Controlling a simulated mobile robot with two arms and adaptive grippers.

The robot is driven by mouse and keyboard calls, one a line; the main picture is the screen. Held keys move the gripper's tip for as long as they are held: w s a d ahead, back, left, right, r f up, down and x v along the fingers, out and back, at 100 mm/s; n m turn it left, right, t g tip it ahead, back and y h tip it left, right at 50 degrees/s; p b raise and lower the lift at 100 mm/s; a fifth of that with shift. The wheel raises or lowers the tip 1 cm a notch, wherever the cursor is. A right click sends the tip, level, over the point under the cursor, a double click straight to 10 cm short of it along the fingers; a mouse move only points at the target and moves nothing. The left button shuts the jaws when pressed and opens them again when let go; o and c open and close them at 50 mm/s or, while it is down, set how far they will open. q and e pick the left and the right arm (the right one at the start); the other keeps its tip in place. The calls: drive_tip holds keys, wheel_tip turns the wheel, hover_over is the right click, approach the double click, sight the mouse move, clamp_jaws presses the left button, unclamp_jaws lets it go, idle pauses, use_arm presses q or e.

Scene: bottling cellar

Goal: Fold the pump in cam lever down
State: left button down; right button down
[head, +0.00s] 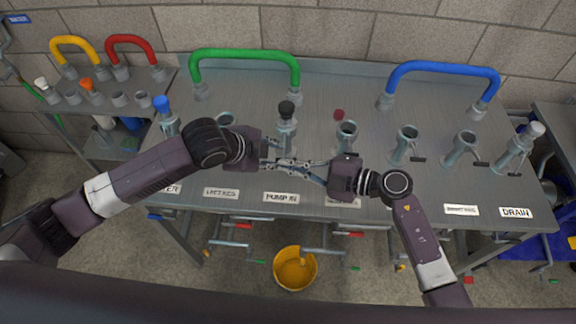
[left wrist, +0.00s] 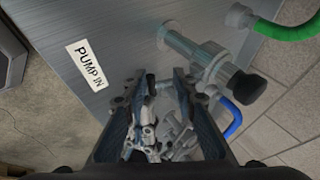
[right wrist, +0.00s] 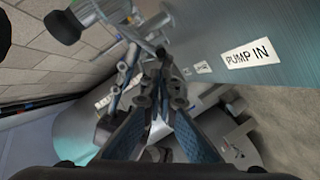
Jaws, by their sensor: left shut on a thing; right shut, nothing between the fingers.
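The pump in fitting (head: 286,128) is a grey metal pipe stub with a black cap, behind the "PUMP IN" label (head: 281,198). It also shows in the left wrist view (left wrist: 202,52), just right of my left fingertips. My left gripper (head: 282,164) is in front of this fitting.
A green hose (head: 245,55) arches behind the fitting, and a blue hose (head: 443,68) stands right. More fittings line the bench, including one at its right (head: 347,134). A yellow bucket (head: 295,268) stands below.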

use_arm(q)
drive_tip(key=shift+w+a+r, duration=0.1)
drive_tip(key=shift+w+r, duration=0.4)
drive_tip(key=shift+w, duration=0.1)
drive_tip(key=c, duration=1.9)
unclamp_jaws()
drive_tip(key=o, duration=0.5)
drive_tip(key=shift+w+d+f, duration=0.25)
drive_tip(key=shift+w, duration=0.15)
use_arm(e)
drive_tip(key=shift+w+d+f, duration=0.2)
drive_tip(key=shift+w+f, duration=0.2)
drive_tip(key=shift+w, duration=0.1)
drive_tip(key=shift+w+d+f, duration=0.15)
drive_tip(key=shift+w+f, duration=0.25)
drive_tip(key=shift+w, duration=0.05)
use_arm(q)
drive_tip(key=shift+o, duration=0.2)
drive_tip(key=shift+s, duration=0.2)
use_arm(e)
drive_tip(key=shift+s+r, duration=0.1)
drive_tip(key=shift+s, duration=0.05)
use_arm(q)
drive_tip(key=shift+f, duration=0.1)
use_arm(e)
drive_tip(key=shift+a, duration=0.1)
